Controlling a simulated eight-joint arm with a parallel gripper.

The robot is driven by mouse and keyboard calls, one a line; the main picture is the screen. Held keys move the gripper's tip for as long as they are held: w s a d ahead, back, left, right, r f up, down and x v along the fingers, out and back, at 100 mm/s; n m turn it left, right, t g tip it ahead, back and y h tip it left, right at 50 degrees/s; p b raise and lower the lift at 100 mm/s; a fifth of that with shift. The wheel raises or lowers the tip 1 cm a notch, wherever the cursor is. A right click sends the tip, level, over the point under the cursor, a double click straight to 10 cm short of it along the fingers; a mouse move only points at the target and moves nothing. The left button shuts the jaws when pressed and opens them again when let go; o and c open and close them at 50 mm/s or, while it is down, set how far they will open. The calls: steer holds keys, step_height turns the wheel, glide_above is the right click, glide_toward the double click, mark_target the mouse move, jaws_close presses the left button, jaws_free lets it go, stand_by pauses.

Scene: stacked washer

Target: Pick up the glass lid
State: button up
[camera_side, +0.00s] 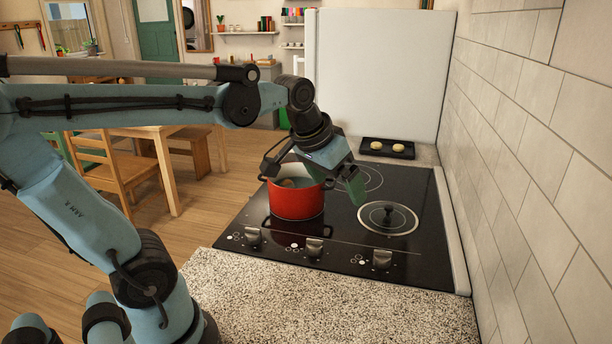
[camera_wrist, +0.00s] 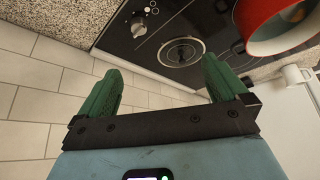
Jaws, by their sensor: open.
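The glass lid (camera_side: 388,218) lies flat on the right front part of the black stovetop, with a dark knob at its centre. It also shows in the wrist view (camera_wrist: 182,52), beyond and between the fingertips. My gripper (camera_side: 353,184) is above the stovetop, up and to the left of the lid in the side view, and apart from it. Its green fingers are spread with nothing between them, as the wrist view (camera_wrist: 161,65) shows. In the side view one finger is plain to see and the other is mostly hidden.
A red pot (camera_side: 296,200) with something brownish inside stands on the stovetop (camera_side: 345,237), left of the lid and close to my gripper. A dark tray (camera_side: 375,151) with two round pale pieces is behind. The tiled wall (camera_side: 520,150) bounds the right. The speckled counter (camera_side: 330,305) in front is clear.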

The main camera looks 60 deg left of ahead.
steer(key=s+d+f+m+t, duration=0.1)
steer(key=s+d+f, duration=0.3)
steer(key=f, duration=0.1)
steer(key=shift+s+d+m+h, duration=0.3)
steer(key=shift+d+m, duration=0.1)
steer(key=shift+s+d+f, duration=0.15)
steer(key=shift+f, duration=0.1)
steer(key=shift+c, duration=1)
steer(key=shift+t, duration=0.3)
steer(key=c, duration=0.6)
steer(key=shift+c, duration=0.2)
steer(key=w+a+r+m+g, duration=0.1)
steer(key=w+a+r, duration=0.1)
steer(key=w+r, duration=0.4)
steer(key=m+g+h, duration=0.1)
steer(key=m+g, duration=0.2)
steer(key=m, duration=0.1)
glide_above(388, 207)
steer(key=s+a, duration=0.1)
steer(key=s, duration=0.2)
step_height(388, 207, down, 8)
steer(key=x, duration=1.1)
steer(key=shift+f, duration=0.1)
